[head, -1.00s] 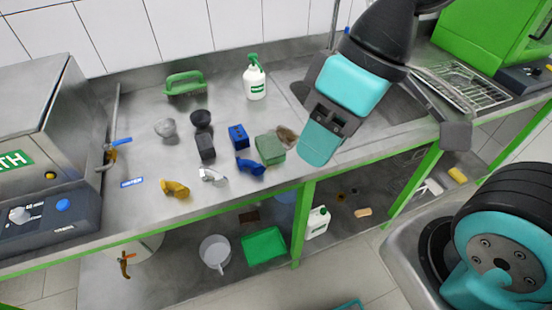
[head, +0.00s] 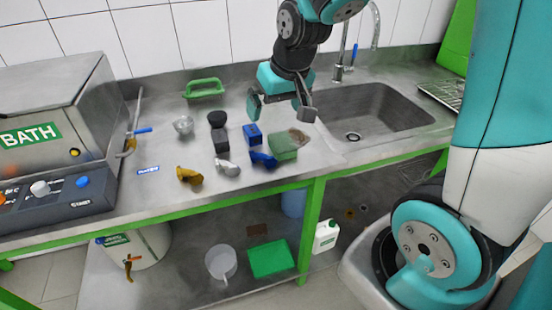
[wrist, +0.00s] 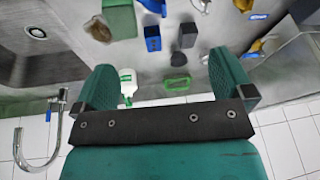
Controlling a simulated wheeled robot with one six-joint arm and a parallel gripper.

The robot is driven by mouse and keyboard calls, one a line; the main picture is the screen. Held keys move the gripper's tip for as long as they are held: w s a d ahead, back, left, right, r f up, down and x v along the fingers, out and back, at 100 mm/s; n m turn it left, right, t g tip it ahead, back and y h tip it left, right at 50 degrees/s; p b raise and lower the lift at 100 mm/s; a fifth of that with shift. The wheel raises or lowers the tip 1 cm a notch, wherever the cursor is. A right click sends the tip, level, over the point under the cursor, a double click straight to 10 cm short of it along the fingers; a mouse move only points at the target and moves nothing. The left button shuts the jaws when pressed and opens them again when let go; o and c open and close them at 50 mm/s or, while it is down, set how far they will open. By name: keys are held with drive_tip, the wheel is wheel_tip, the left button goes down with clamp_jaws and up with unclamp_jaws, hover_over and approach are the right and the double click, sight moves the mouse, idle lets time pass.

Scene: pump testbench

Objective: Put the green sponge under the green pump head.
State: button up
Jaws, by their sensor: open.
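A green block (head: 282,148), which looks like the sponge, lies on the steel bench left of the sink; it also shows in the wrist view (wrist: 119,18). A white bottle with a green pump head (wrist: 127,85) stands near the wall in the wrist view, seen just inside the left finger and partly hidden by the gripper. My arm hides it in the head view. My gripper (head: 279,108) is open and empty. It hangs above the back of the bench, farther back than the green block; its height is hard to judge.
Close to the green block are a blue block (head: 252,135), a blue elbow-shaped piece (head: 262,158) and a brown lump (head: 298,136). A black block (head: 220,138), silver piece (head: 227,168) and yellow piece (head: 190,175) lie left. A green handle (head: 205,88) is behind; the sink (head: 375,112) is right.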

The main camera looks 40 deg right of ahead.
drive_tip(key=m+h, duration=0.2)
approach(283, 142)
drive_tip(key=x, duration=0.4)
drive_tip(key=shift+s+d, duration=0.1)
drive_tip(key=shift+s, duration=0.1)
drive_tip(key=p+x, duration=0.2)
drive_tip(key=x, duration=0.3)
drive_tip(key=shift+w, duration=0.15)
drive_tip(key=shift+w+f, duration=0.25)
drive_tip(key=shift+f, duration=0.2)
drive_tip(key=shift+f, duration=0.2)
drive_tip(key=shift+c, duration=0.5)
drive_tip(key=c, duration=1)
drive_tip(key=shift+o, duration=0.2)
